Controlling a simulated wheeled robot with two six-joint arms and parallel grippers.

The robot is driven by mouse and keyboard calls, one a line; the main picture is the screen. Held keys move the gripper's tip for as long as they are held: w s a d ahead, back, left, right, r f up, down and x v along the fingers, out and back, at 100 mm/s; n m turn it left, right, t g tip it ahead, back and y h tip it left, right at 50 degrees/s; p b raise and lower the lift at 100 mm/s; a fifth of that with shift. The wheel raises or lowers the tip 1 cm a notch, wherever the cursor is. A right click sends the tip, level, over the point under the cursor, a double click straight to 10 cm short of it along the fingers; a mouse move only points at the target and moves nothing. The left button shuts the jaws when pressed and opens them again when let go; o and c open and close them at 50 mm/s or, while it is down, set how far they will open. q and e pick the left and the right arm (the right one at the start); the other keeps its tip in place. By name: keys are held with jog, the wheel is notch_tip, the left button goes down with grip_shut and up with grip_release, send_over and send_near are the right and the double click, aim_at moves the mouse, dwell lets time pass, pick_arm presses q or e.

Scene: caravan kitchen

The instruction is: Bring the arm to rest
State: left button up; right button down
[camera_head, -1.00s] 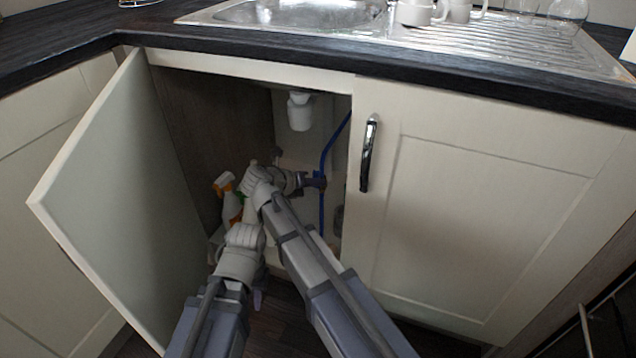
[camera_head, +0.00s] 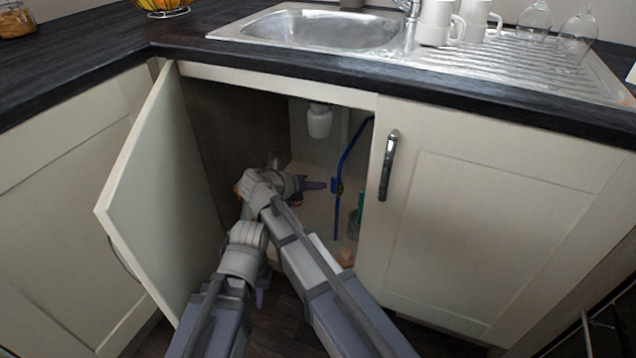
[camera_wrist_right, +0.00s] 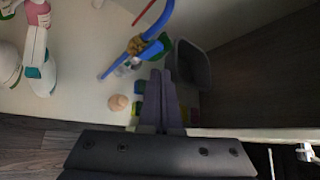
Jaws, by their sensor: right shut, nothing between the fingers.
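My right gripper (camera_head: 316,185) reaches through the open cupboard doorway under the sink, shut and empty. In the right wrist view its two dark fingers (camera_wrist_right: 164,98) lie together above the cupboard floor, with items close by. My left gripper (camera_head: 261,297) hangs low in front of the cupboard, near the floor. Only a small purple part of it shows below the left wrist, so its opening is hidden.
The cupboard door (camera_head: 160,190) stands open on the left; the closed door (camera_head: 490,215) is on the right. A blue hose (camera_head: 346,160) and white drain (camera_head: 319,121) are inside. Pink-and-white spray bottles (camera_wrist_right: 38,50) and a grey bin (camera_wrist_right: 191,65) show in the wrist view.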

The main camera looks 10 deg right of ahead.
jog(key=shift+s, duration=0.1)
jog(key=s+d+f+m+g+y, duration=0.1)
jog(key=s+f+m+g+y, duration=0.3)
jog(key=s+m, duration=0.85)
jog(key=s+d+f+m+g+y, duration=0.15)
jog(key=s+f+m+y, duration=0.5)
jog(key=m, duration=1.35)
jog(key=s+a+r+n+h+p, duration=0.2)
jog(key=s+a+r+n+p, duration=0.35)
jog(key=a, duration=0.55)
notch_tip(320, 180, up, 39)
jog(key=m+p, duration=0.1)
jog(key=p, duration=3.7)
jog(key=shift+m+g+p, duration=0.3)
jog(key=shift+g+p, duration=0.05)
